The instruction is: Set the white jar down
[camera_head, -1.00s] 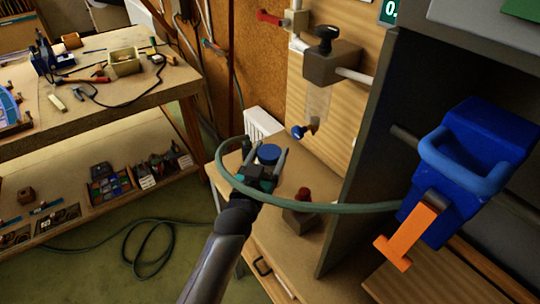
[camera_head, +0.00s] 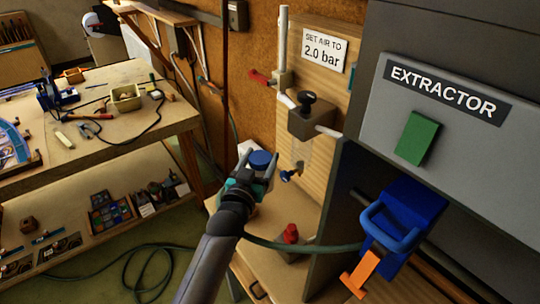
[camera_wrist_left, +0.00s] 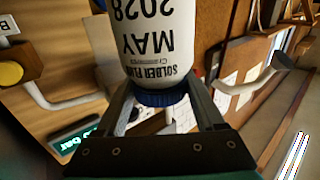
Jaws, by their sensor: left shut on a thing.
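The white jar shows large in the left wrist view (camera_wrist_left: 160,38), with dark lettering and a ribbed blue lid. Its print, including "MAY 2028", appears upside down there. My left gripper (camera_head: 258,166) is shut on the jar, with one finger on each side near the lid. It holds the jar above the wooden counter (camera_head: 272,214), beside the wooden board. My right gripper is in neither view.
A red-knobbed block (camera_head: 291,236) stands on the counter below right. A green hose (camera_head: 300,246) crosses near my wrist. The grey extractor housing (camera_head: 450,130) and blue clamp (camera_head: 405,220) are at right. A cluttered workbench (camera_head: 110,140) is at left.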

